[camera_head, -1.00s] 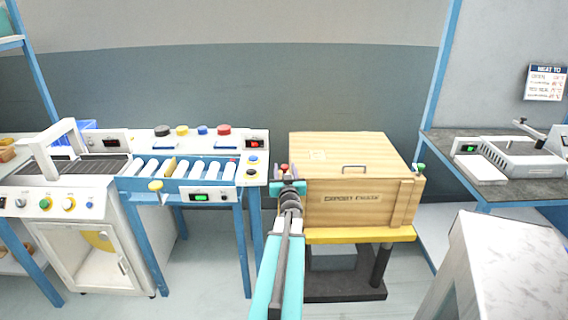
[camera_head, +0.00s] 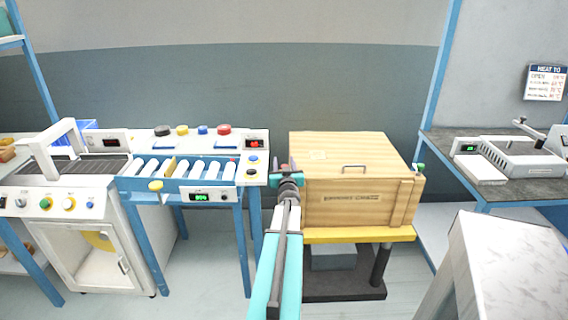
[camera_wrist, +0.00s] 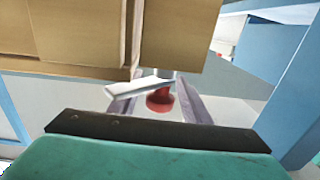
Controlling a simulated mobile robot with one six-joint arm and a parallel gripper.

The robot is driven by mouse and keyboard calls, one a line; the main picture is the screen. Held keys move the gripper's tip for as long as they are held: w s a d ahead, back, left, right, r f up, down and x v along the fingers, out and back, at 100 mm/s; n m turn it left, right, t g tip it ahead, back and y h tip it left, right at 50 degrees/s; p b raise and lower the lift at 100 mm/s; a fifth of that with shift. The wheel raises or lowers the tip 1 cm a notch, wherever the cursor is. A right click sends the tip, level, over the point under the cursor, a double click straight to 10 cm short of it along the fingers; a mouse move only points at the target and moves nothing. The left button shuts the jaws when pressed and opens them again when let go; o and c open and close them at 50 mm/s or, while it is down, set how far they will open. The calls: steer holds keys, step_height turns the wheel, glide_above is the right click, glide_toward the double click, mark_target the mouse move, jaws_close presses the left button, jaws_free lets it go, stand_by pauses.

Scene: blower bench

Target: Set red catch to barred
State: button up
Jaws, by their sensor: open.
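The wooden crate (camera_head: 345,190) stands on a yellow-topped stand, its lid closed. The red catch (camera_head: 284,166) is at the crate's left side, mostly hidden behind my gripper (camera_head: 288,175). In the wrist view the red catch (camera_wrist: 160,99) shows as a red knob below a pale metal lever (camera_wrist: 140,88), close to the crate wall. My gripper (camera_wrist: 157,103) is open, with one finger on each side of the red knob. I cannot tell whether the fingers touch it. A green catch (camera_head: 419,168) is at the crate's right side.
A bench with white rollers and coloured buttons (camera_head: 190,168) stands close on the left. A blue post (camera_head: 440,75) and a side bench (camera_head: 500,180) are on the right. A pale cabinet (camera_head: 500,265) is at the front right.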

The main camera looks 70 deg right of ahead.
steer(key=shift+c, duration=0.2)
steer(key=c, duration=1)
